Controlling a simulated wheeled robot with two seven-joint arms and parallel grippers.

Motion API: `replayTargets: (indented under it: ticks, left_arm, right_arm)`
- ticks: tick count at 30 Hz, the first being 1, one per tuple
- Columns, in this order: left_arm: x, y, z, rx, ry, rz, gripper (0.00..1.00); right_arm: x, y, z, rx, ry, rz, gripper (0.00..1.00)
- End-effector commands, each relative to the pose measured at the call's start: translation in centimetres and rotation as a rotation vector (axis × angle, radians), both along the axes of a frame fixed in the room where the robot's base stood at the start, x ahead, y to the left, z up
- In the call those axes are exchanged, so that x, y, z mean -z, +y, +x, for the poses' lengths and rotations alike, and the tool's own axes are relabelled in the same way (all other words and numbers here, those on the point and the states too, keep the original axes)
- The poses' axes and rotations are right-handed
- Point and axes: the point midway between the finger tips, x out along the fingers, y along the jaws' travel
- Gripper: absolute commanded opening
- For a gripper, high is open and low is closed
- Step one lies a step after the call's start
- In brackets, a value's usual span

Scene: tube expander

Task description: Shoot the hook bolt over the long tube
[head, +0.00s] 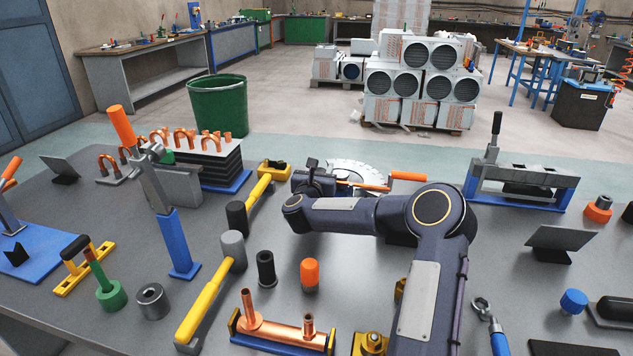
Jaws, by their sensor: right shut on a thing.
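My right gripper (318,178) is over the back middle of the bench, beside an orange-handled tool (407,176) with a thin shaft. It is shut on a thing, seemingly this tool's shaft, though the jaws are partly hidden. A metal ring-headed bolt or tool (481,304) with a blue lower part lies at the front right; I cannot tell whether it is the hook bolt. My left gripper is out of view.
My right forearm hides part of the bench. A blue-based lever tool (178,225) stands upright at left. Yellow-handled hammers (207,300), a black cylinder (266,268) and an orange-capped piece (310,274) crowd the middle. A toothed disc (352,170) lies behind the gripper.

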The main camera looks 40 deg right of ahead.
Motion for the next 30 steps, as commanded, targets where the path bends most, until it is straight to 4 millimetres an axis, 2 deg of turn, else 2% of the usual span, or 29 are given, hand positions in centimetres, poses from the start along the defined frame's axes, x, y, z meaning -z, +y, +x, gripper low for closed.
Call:
replayTargets:
  ticks: [2,3,7,17,30]
  left_arm:
    - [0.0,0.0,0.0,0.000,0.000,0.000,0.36]
    - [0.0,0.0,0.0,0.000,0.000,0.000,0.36]
    - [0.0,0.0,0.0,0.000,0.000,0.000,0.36]
    - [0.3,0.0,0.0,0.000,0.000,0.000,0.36]
    - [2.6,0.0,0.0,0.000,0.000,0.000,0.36]
  right_arm:
    - [-0.1,-0.3,0.2,0.000,-0.001,0.000,0.12]
    - [-0.1,-0.2,0.2,-0.001,-0.001,-0.001,0.41]
    - [-0.1,-0.2,0.2,0.000,-0.001,-0.001,0.58]
    - [0.0,0.0,0.0,-0.001,-0.001,-0.001,0.58]
    - [0.1,2.8,-2.1,-0.002,-0.003,-0.002,0.58]
